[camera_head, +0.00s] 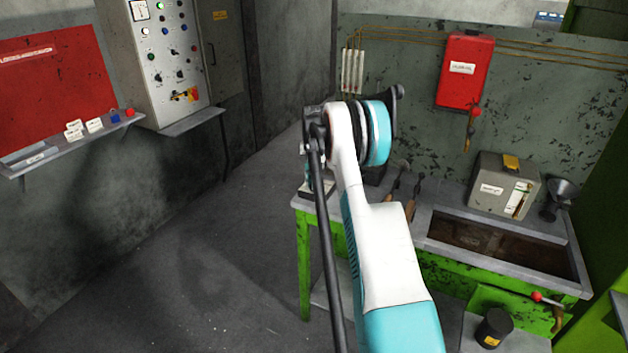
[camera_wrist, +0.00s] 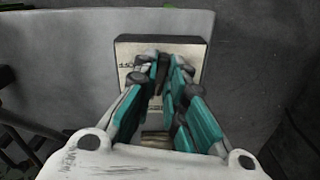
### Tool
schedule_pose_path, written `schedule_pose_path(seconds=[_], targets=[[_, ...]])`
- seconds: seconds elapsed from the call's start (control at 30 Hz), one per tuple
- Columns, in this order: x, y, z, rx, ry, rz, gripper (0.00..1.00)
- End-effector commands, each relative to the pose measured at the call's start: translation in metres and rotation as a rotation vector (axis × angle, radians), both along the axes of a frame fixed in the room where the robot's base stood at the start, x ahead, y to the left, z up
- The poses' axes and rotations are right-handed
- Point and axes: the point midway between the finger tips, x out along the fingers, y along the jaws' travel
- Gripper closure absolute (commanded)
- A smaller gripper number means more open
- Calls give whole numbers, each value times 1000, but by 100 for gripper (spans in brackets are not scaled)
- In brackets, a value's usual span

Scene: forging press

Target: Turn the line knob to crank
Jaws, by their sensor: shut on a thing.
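My gripper (camera_wrist: 162,66) reaches down onto a small box with a pale top plate (camera_wrist: 190,62) and dark edges in the wrist view. The fingers are closed together over the plate, shut on what seems to be the line knob, which they almost wholly hide. Partly covered lettering shows left of the fingertips; I cannot read it or tell the knob's setting. In the head view my arm hides the gripper, and only a part of the box (camera_head: 309,189) shows at the bench's left end.
The green bench (camera_head: 304,262) carries tools (camera_head: 411,198), a grey box (camera_head: 502,184), a funnel (camera_head: 560,196) and a sunken tray. A red box (camera_head: 464,70) hangs on the wall behind. A control cabinet (camera_head: 165,62) and a shelf (camera_head: 75,143) are at left. The floor at left is clear.

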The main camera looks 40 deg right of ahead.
Motion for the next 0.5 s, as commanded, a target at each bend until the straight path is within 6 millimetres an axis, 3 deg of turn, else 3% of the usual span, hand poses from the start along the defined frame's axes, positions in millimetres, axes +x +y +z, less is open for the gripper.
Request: schedule_pose_path(seconds=[0.5], targets=[[1, -1, 1, -1, -2, 489, 100]])
